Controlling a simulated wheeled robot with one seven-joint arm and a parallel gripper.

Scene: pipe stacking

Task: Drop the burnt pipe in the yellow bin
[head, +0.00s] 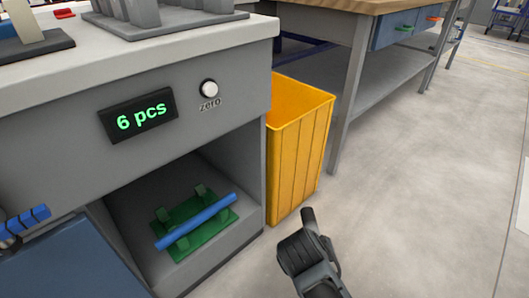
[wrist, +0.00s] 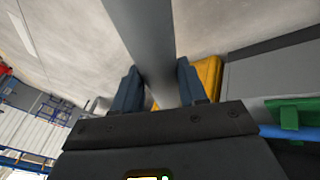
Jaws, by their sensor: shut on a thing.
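My gripper (wrist: 158,84) is shut on a plain grey pipe (wrist: 143,38) in the wrist view, between its two blue-grey fingers. The pipe runs up out of the top of that picture, and I see no clear burn marks on it. The yellow bin (head: 298,155) stands on the floor beside the grey workbench in the head view. Part of it also shows in the wrist view (wrist: 210,73), behind the right finger. In the head view, a dark part of my arm shows at the bottom, right of the bin.
The grey workbench (head: 190,90) has a "6 pcs" display (head: 138,116) and a zero knob (head: 209,88). A blue pipe (head: 200,220) lies on a green rack (head: 208,238) in its open lower shelf. A wooden-topped table (head: 350,5) stands behind the bin. Floor to the right is clear.

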